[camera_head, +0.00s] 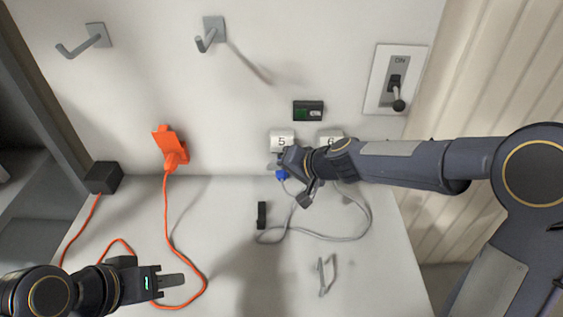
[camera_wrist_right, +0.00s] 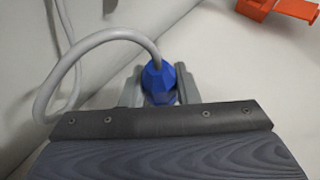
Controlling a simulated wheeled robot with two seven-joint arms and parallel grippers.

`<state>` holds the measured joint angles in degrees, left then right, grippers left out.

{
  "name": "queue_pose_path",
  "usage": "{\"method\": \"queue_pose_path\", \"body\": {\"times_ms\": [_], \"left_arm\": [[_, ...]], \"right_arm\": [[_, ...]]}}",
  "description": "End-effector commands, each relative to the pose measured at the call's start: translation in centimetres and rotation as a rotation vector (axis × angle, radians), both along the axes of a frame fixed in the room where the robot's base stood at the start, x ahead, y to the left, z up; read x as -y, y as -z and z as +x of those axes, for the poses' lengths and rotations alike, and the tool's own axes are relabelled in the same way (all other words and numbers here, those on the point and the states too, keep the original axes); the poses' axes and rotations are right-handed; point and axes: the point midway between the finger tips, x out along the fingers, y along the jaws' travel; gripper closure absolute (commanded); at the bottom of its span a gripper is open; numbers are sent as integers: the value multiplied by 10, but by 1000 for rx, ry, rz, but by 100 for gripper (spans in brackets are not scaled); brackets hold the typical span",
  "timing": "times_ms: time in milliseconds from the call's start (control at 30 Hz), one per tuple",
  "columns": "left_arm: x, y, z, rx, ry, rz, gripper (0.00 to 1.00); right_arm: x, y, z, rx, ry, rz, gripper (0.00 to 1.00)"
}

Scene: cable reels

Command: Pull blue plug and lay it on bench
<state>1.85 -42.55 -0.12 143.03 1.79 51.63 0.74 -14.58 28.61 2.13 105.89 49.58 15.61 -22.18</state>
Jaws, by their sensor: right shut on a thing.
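The blue plug (camera_head: 281,175) is at the wall below the socket box marked 5 (camera_head: 281,137), with its grey cable (camera_head: 330,238) running down onto the bench (camera_head: 232,287). My right gripper (camera_head: 279,165) reaches in from the right and is shut on the plug. In the right wrist view the blue plug (camera_wrist_right: 159,83) sits between the grey fingers, with the cable leaving its end.
An orange plug (camera_head: 171,148) is on the wall, its orange cable (camera_head: 184,257) looping on the bench. A black box (camera_head: 104,178), a small black block (camera_head: 262,215) and a grey clip (camera_head: 327,275) stand around. A lever switch (camera_head: 397,85) and two hooks are above. Bench middle is mostly clear.

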Motion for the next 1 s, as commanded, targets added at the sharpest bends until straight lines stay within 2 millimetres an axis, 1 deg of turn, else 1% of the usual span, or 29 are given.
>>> {"method": "queue_pose_path", "body": {"times_ms": [1000], "left_arm": [[0,8,0,0,0,0,64]], "right_arm": [[0,0,-20,1,-1,0,100]]}}
